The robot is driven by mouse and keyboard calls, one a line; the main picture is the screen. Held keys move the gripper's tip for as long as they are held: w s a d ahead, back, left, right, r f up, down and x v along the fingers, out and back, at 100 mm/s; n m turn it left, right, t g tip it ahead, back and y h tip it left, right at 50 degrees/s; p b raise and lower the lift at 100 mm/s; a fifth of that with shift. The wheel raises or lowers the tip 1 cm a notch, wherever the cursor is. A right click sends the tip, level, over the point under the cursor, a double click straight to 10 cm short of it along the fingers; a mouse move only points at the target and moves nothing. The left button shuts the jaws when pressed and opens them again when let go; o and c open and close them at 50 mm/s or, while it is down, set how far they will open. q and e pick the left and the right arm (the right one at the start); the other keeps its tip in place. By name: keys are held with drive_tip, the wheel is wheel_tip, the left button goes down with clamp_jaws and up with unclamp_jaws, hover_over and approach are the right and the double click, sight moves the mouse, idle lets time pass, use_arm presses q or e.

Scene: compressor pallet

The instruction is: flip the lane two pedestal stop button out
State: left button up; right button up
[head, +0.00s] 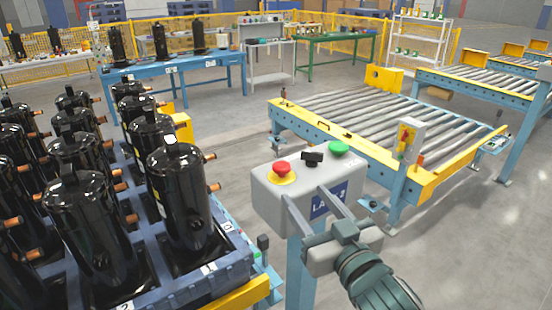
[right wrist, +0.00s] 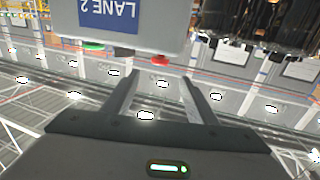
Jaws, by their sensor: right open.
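The lane two pedestal box (head: 262,200) is light grey with a blue LANE 2 label (head: 328,203); the label shows upside down in the right wrist view (right wrist: 110,14). On its top are the red stop button (head: 282,168) on a yellow collar, a black selector knob (head: 312,157) and a green button (head: 339,148). The red button also shows at the box edge in the right wrist view (right wrist: 160,61). My right gripper (head: 305,194) is open and empty, its two fingers reaching toward the box's front, near the red button. Contact cannot be told. My left gripper is out of view.
A blue pallet (head: 237,256) with several black compressors (head: 178,195) stands close on the left. A roller conveyor (head: 365,115) with yellow ends lies behind the pedestal. A small control box (head: 408,138) stands at its corner. Open floor lies right of my arm.

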sight(278, 161)
drive_tip(key=p+x, duration=0.4)
drive_tip(key=x, duration=1.1)
drive_tip(key=shift+w+a, duration=0.15)
drive_tip(key=shift+w, duration=0.15)
drive_tip(key=shift+p+x, duration=0.45)
drive_tip(key=shift+x, duration=0.4)
